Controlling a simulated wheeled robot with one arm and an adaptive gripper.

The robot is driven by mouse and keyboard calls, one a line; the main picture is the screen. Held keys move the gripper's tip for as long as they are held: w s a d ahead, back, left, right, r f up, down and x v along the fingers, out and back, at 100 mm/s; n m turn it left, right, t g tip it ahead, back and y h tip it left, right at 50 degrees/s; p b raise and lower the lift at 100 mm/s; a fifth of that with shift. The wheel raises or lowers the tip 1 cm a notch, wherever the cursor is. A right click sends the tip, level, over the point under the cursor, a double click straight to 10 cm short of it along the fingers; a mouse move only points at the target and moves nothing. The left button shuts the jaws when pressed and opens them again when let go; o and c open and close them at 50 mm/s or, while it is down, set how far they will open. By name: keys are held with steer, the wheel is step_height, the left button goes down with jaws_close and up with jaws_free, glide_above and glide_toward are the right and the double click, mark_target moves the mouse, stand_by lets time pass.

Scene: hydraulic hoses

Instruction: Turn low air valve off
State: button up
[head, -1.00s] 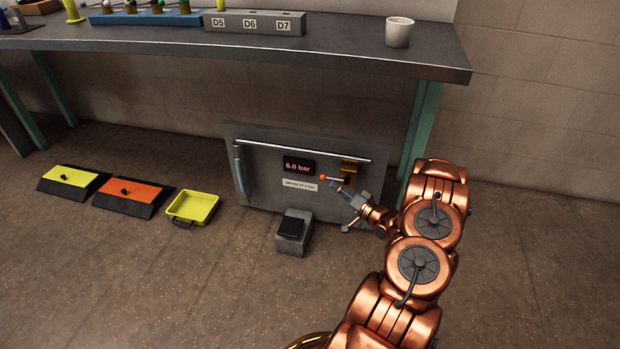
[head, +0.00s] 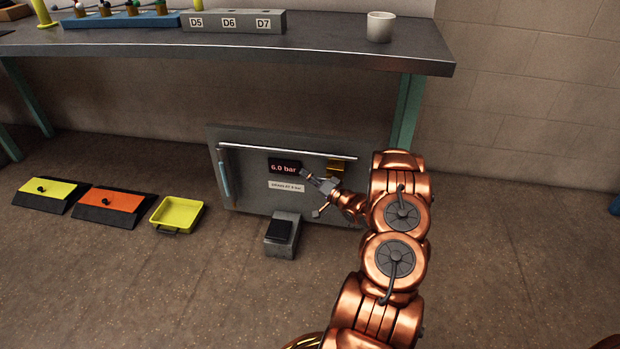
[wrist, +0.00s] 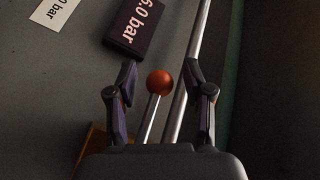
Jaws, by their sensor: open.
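The low air valve is a brass block (head: 340,166) on the front of a grey panel under the bench. Its lever (wrist: 148,118) is a thin metal rod ending in an orange ball knob (wrist: 160,82). In the wrist view the knob stands between the two spread fingers of my gripper (wrist: 160,66), with a gap on each side. In the head view my gripper (head: 312,190) is in front of the panel and hides the knob and lever. My gripper is open and holds nothing.
The panel (head: 240,190) carries a dark display (head: 284,168) reading 6.0 bar, a white label (head: 286,186) and a long horizontal rail (head: 270,150). A grey pedal box (head: 282,235) stands below. A yellow tray (head: 178,214) lies left. The bench (head: 330,45) overhangs above.

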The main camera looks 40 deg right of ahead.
steer(key=shift+c, duration=0.3)
jaws_close()
stand_by(0.3)
